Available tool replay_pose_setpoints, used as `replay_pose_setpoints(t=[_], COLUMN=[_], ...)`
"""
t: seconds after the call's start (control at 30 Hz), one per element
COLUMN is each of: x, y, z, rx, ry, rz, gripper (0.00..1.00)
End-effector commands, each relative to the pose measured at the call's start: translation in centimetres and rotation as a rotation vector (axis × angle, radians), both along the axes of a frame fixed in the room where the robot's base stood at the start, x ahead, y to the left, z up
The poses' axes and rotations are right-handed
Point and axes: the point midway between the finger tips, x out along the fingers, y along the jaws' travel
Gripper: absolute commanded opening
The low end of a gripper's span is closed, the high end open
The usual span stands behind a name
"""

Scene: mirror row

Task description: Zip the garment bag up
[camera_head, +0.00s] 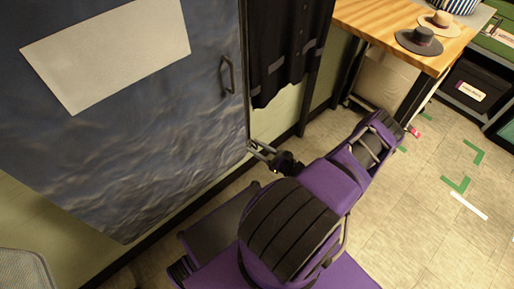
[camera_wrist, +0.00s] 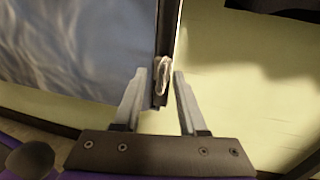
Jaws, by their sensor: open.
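The garment bag (camera_head: 120,140) is a blue, wrinkled panel with a large pale label, filling the left of the head view. Its lower corner shows in the wrist view (camera_wrist: 70,45). A dark strip (camera_wrist: 167,30) runs down the bag's right edge. A pale metal zip pull (camera_wrist: 163,72) sits near the strip's bottom end. My gripper (camera_head: 252,147) is at the bag's lower right edge. In the wrist view its two fingers (camera_wrist: 160,76) are open, one on each side of the pull, with visible gaps. In the head view the pull is too small to make out.
A dark buttoned garment (camera_head: 285,45) hangs right of the bag, above my gripper. A wooden table (camera_head: 385,30) with hats (camera_head: 419,41) stands at the upper right, beside a shelf with a black box (camera_head: 474,88).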

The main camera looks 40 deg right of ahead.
Motion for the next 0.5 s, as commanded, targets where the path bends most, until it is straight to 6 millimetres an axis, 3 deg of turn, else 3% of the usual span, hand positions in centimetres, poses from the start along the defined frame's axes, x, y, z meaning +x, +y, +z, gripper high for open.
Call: replay_pose_setpoints(t=[0.07, 0.27, 0.5], x=[-0.01, -0.04, -0.1], y=[0.0, 0.07, 0.32], z=[0.0, -0.01, -0.04], rx=[0.0, 0.001, 0.003], ry=[0.0, 0.0, 0.0], rz=[0.0, 0.002, 0.006], gripper=[0.38, 0.02, 0.0])
